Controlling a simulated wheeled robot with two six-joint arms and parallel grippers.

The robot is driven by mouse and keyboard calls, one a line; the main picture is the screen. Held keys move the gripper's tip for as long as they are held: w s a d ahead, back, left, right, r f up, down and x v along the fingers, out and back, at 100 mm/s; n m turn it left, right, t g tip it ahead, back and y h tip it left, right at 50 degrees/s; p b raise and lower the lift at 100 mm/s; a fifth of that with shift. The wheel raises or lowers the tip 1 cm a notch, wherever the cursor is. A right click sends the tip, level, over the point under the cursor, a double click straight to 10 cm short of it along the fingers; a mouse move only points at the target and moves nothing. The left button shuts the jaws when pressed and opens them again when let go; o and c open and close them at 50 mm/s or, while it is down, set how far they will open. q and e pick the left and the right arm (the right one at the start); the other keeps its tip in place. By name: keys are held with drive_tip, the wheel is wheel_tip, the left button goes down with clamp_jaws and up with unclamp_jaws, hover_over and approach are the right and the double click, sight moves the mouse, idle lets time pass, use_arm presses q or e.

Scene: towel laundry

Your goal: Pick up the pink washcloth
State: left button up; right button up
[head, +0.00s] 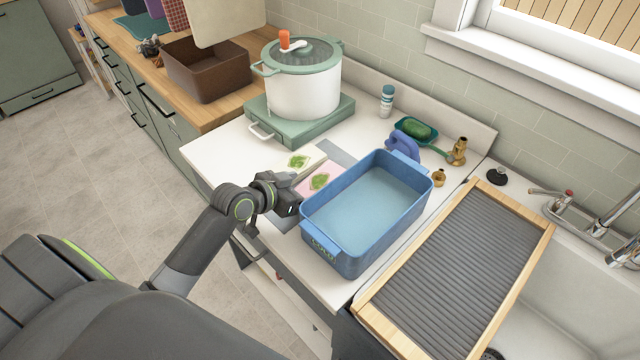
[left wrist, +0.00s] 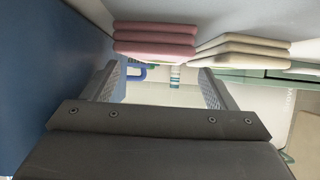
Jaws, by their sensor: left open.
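The pink washcloth (head: 319,182) lies folded flat on the white counter, with a green leaf pattern on top. In the left wrist view the pink washcloth (left wrist: 155,40) shows as stacked layers beyond the fingers, in a picture that looks upside down. A cream washcloth (head: 298,161) with a similar pattern lies beside it, and also shows in the left wrist view (left wrist: 240,47). My left gripper (head: 290,207) is open and empty, low at the counter's front edge, just short of the pink cloth. My right gripper is not in view.
A blue basin (head: 322,227) with water stands close to the right of the pink cloth. A white pot (head: 303,92) sits on a green burner (head: 323,124) behind. A ribbed drainboard (head: 540,237) lies at the right. A blue item and bottle stand behind the basin.

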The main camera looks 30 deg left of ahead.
sight(318, 184)
use_arm(q)
drive_tip(key=shift+w+d, duration=0.15)
drive_tip(key=shift+w, duration=0.25)
drive_tip(key=p+x, duration=0.1)
drive_tip(key=x, duration=0.3)
drive_tip(key=shift+d, duration=0.1)
drive_tip(key=c, duration=0.7)
